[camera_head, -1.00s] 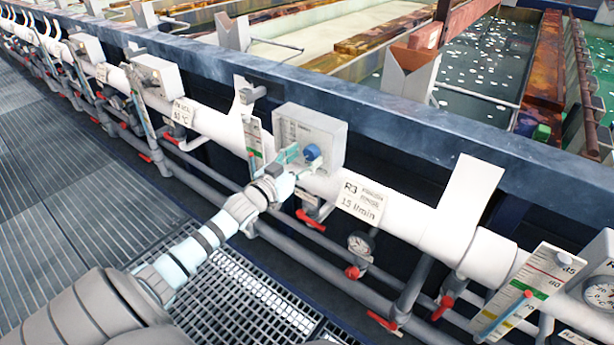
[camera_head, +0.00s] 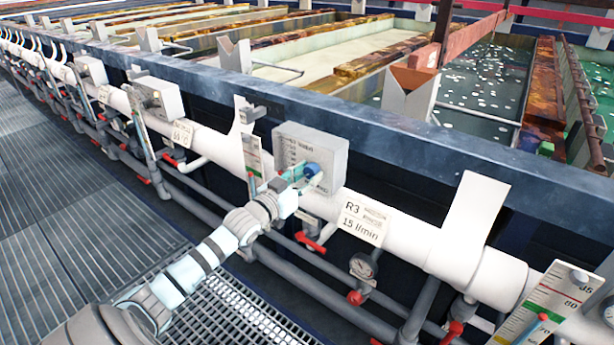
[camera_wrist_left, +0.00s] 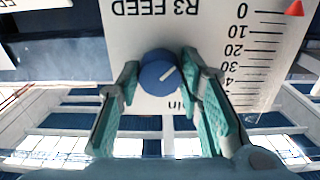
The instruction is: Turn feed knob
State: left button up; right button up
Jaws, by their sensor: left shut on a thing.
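The blue feed knob (camera_head: 312,170) sits on the front of a grey box (camera_head: 328,150) mounted by the white pipe. The panel (camera_wrist_left: 205,30) reads "R3 FEED" upside down, with a scale and a red pointer (camera_wrist_left: 295,8) near 0. My right gripper is not in view.
A white tag (camera_head: 362,222) reading "R3 15 l/min" hangs on the pipe right of the box. A gauge (camera_head: 363,266) and red valve handles (camera_head: 311,243) lie below. The dark tank rim (camera_head: 400,135) runs behind. Grating floor (camera_head: 60,220) is clear at left.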

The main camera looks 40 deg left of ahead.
pick_arm(q)
jog(key=shift+m, duration=0.3)
jog(key=m+b, duration=0.1)
jog(key=m, duration=0.2)
jog(key=shift+f+m+b, duration=0.1)
jog(key=shift+m+b, duration=0.2)
jog(key=shift+b, duration=0.05)
jog(key=m+b, duration=0.1)
jog(key=m, duration=0.3)
jog(key=shift+a, duration=0.1)
jog(key=shift+m+b, duration=0.3)
jog(key=shift+m, duration=1)
